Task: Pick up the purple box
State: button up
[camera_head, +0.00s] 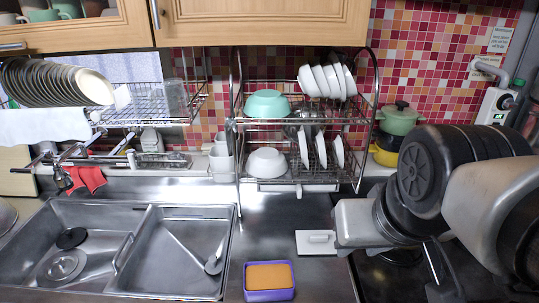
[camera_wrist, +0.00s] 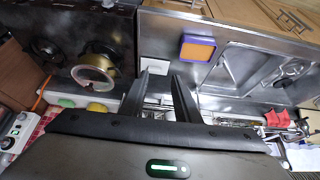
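The purple box (camera_head: 269,296) sits on the steel counter just right of the sink, near the bottom edge of the head view. Its top is filled with a flat orange surface. In the wrist view the box (camera_wrist: 182,49) lies beyond the fingertips and to their right. My gripper (camera_wrist: 161,74) is open, with two dark fingers apart and nothing between them. In the head view my arm comes in from the right over the cooktop, and the fingers cannot be made out there. The gripper is apart from the box.
A white flat piece (camera_head: 312,243) lies on the counter between box and arm. The steel sink (camera_head: 135,222) is left of the box. A wire dish rack (camera_head: 285,182) with bowls stands behind. Green and yellow pots (camera_head: 398,120) are at the back right.

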aim_at(272, 281)
jog(key=j+u, duration=0.45)
jog(key=j, duration=1.05)
jog(key=k+j, duration=0.05)
